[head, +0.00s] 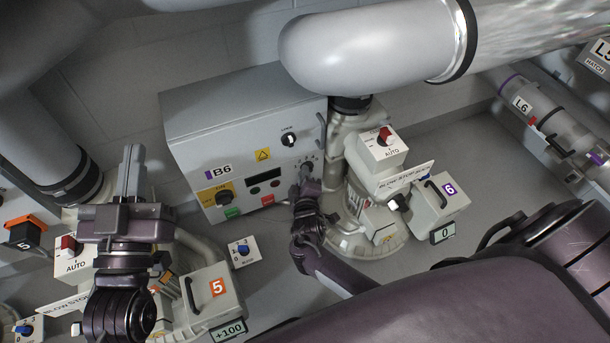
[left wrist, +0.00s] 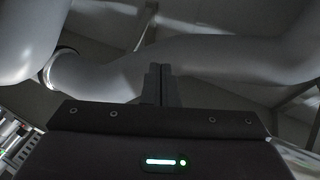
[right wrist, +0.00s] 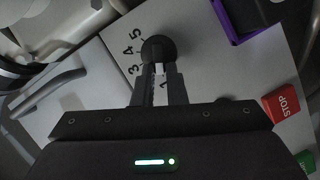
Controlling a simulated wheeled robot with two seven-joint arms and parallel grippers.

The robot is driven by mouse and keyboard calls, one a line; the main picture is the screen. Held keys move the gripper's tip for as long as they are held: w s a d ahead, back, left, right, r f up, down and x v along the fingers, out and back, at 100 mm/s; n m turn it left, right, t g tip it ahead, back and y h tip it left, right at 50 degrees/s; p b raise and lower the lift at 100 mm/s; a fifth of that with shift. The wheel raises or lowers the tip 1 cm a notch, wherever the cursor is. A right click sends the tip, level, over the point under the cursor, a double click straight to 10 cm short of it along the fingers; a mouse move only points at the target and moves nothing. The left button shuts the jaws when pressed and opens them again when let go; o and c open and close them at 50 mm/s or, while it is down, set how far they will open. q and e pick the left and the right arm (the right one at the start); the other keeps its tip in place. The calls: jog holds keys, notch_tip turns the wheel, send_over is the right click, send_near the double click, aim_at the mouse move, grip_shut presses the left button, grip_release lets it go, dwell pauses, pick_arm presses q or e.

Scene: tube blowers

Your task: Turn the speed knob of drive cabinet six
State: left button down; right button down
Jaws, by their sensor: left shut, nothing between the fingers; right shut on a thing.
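Drive cabinet six (head: 240,115) is a grey box labelled B6 in the head view. Its speed knob (right wrist: 158,48) is a dark round knob with a dial of numbers around it in the right wrist view. My right gripper (right wrist: 160,72) is shut on the knob at the cabinet front; in the head view the right gripper (head: 306,180) partly covers it. My left gripper (head: 131,150) is shut and empty, pointing up at the left of the head view. In the left wrist view, the left fingers (left wrist: 160,70) are together, with only pipes behind.
The cabinet front also has a yellow switch (head: 215,195), a display, green and red buttons and an OPEN knob (head: 289,139). The unit marked 6 (head: 385,158) stands close at the right. Unit 5 (head: 215,290) stands near my left arm. A large pipe (head: 370,45) hangs above.

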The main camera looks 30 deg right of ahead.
pick_arm(q)
jog(key=shift+s+a+r+t+h, duration=0.1)
jog(key=shift+s+r+t+h, duration=0.2)
jog(key=shift+r, duration=0.4)
jog(key=shift+s+a+r+t+h, duration=0.1)
jog(key=shift+a+r+t, duration=0.05)
jog(key=shift+r+t, duration=0.4)
jog(key=shift+s+a+r+t+h, duration=0.1)
jog(key=shift+s+r+t, duration=0.15)
jog(key=shift+r, duration=0.55)
pick_arm(e)
jog(key=shift+a+f+n, duration=0.1)
jog(key=shift+f+n, duration=0.1)
jog(key=shift+n, duration=0.4)
jog(key=c, duration=1.5)
grip_release()
jog(key=shift+o, duration=0.2)
pick_arm(q)
jog(key=shift+w, duration=0.1)
pick_arm(e)
jog(key=shift+s, duration=0.1)
